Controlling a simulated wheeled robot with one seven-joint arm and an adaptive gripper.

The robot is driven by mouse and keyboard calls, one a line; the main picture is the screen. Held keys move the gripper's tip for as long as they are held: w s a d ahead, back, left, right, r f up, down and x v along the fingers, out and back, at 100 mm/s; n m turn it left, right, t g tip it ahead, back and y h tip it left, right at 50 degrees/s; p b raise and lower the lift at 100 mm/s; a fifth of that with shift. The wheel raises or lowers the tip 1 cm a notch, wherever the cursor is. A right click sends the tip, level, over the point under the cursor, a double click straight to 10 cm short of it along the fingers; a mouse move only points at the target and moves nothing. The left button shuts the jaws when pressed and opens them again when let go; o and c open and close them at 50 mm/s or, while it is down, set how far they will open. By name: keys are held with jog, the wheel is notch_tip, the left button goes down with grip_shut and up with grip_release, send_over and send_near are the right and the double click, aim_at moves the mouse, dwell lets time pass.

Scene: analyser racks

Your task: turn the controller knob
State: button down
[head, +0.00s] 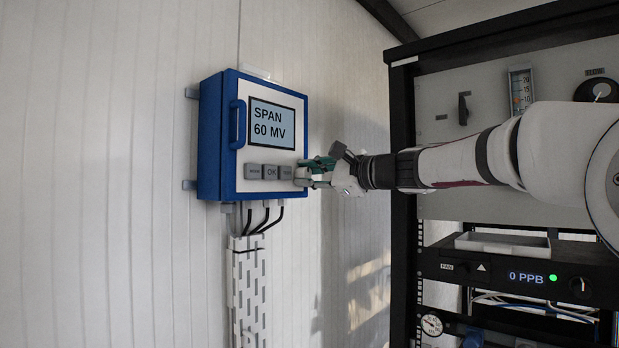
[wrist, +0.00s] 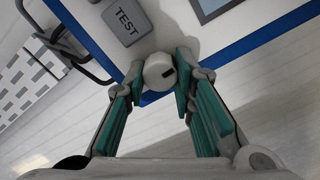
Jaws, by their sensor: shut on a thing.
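The controller is a blue box with a white front (head: 239,185) on the wall in the head view. Its display (head: 273,124) reads "SPAN 60 MV". The controller knob (wrist: 157,72) is small, round and pale with a dark mark, near the box's edge beside the grey TEST button (wrist: 125,20) in the wrist view. My gripper (head: 308,173) is at the lower right of the controller front. In the wrist view my gripper (wrist: 160,76) is shut on the knob, with a teal-padded finger on each side. In the head view the fingers mostly hide the knob.
Other grey buttons, one marked OK (head: 271,172), sit left of my gripper. A blue handle (head: 237,124) is on the box's left side. Cables (head: 266,218) hang below. A black-framed instrument rack (head: 402,130) stands at the right, behind my arm.

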jog(key=n+b, duration=0.3)
jog(key=shift+w+f+n+b, duration=0.1)
jog(key=shift+w+n+b, duration=0.1)
jog(key=shift+n+b, duration=0.2)
jog(key=n+b, duration=0.3)
jog(key=b, duration=0.2)
jog(key=shift+n, duration=0.3)
jog(key=n+b, duration=0.1)
jog(key=b, duration=0.1)
jog(key=n+b, duration=0.2)
jog(key=b, duration=0.1)
jog(key=shift+s+r+n, duration=0.15)
jog(key=shift+r+n, duration=0.05)
jog(key=shift+n, duration=0.1)
jog(key=c, duration=1.3)
grip_release()
jog(key=shift+c, duration=0.2)
jog(key=shift+r, duration=0.1)
jog(key=shift+s, duration=0.1)
jog(key=v, duration=1.2)
